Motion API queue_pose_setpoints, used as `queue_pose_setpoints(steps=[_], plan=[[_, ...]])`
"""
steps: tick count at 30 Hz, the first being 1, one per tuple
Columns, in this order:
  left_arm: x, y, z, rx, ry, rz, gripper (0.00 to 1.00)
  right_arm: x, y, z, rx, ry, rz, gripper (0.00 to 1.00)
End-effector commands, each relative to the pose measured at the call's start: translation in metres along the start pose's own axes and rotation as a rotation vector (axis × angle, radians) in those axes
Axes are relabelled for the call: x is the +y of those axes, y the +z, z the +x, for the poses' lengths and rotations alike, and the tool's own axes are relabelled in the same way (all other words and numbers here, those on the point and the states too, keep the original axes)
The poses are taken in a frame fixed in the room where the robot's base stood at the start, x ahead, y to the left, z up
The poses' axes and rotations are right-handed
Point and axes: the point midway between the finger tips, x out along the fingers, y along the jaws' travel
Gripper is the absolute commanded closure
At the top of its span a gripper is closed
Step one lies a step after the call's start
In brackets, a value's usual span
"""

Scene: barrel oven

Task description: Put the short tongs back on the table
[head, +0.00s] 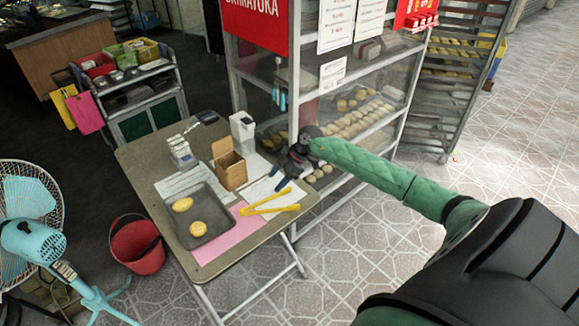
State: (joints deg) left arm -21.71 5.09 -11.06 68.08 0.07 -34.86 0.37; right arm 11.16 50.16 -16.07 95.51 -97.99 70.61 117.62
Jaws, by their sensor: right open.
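Yellow tongs (270,210) lie on the right part of the table (225,265), across papers near its right edge. Their two arms spread apart in a narrow V. My right gripper (279,180) is open and empty, just behind and above the tongs, over the table's right side. It appears apart from them. My left gripper is out of view.
The table also holds a dark tray (217,230) with two yellow breads, a wooden box (228,165), a white dispenser (243,128) and a pink sheet (240,240). A glass bread cabinet (370,110) stands behind. A red bucket (137,245) and blue fan (35,240) stand left.

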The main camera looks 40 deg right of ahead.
Motion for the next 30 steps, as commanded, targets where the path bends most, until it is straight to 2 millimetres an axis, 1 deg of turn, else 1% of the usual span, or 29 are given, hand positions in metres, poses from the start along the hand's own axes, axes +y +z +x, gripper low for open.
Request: queue_pose_setpoints(steps=[1,9,15,21,30], plan=[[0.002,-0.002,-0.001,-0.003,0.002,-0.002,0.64,0.0,0.004,-0.007,-0.004,0.001,-0.001,0.43],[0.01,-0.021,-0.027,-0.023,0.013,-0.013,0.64,0.0,0.003,-0.053,-0.003,0.001,-0.001,0.43],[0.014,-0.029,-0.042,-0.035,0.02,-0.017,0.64,0.0,0.002,-0.077,-0.002,0.0,0.0,0.43],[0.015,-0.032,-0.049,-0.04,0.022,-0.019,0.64,0.0,0.001,-0.087,-0.001,-0.001,0.0,0.43],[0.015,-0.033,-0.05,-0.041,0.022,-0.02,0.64,0.0,0.001,-0.088,-0.001,0.0,0.0,0.43]])
